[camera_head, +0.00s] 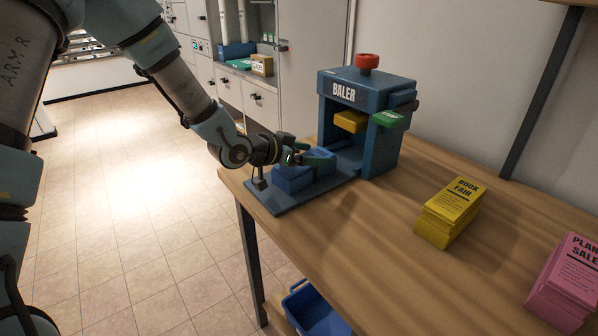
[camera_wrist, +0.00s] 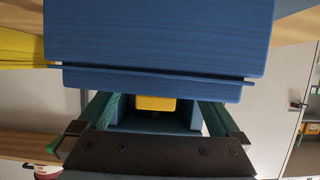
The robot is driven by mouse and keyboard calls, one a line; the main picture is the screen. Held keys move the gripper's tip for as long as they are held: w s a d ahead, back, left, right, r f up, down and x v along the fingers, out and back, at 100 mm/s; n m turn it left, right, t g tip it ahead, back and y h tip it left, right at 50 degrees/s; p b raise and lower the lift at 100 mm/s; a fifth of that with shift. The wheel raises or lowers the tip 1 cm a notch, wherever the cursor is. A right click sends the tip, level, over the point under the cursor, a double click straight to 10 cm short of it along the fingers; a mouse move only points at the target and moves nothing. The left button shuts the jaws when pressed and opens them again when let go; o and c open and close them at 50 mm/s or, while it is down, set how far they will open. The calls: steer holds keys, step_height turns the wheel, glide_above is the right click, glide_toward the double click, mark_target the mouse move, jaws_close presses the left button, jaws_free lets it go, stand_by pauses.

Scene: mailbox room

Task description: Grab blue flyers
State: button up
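The blue flyers (camera_head: 292,180) form a stack on the flat plate (camera_head: 268,202) in front of the baler (camera_head: 362,110). In the wrist view the blue stack (camera_wrist: 160,40) fills the top and is very close. My gripper (camera_head: 310,158) is at the stack, with a teal finger across its upper part. In the wrist view my gripper's fingers (camera_wrist: 157,103) stand well apart, and the stack hides their tips. I cannot tell whether they touch the stack. The baler has a red knob (camera_head: 367,63), a yellow block (camera_head: 350,121) inside and a green piece (camera_head: 389,119) at its side.
A yellow Book Fair stack (camera_head: 450,213) and a pink Plant Sale stack (camera_head: 565,283) stand on the wooden table (camera_head: 375,248) to the right. A blue bin (camera_head: 313,310) is below the table's front edge. The tiled floor at left is open.

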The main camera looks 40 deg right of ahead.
jaws_close()
stand_by(0.6)
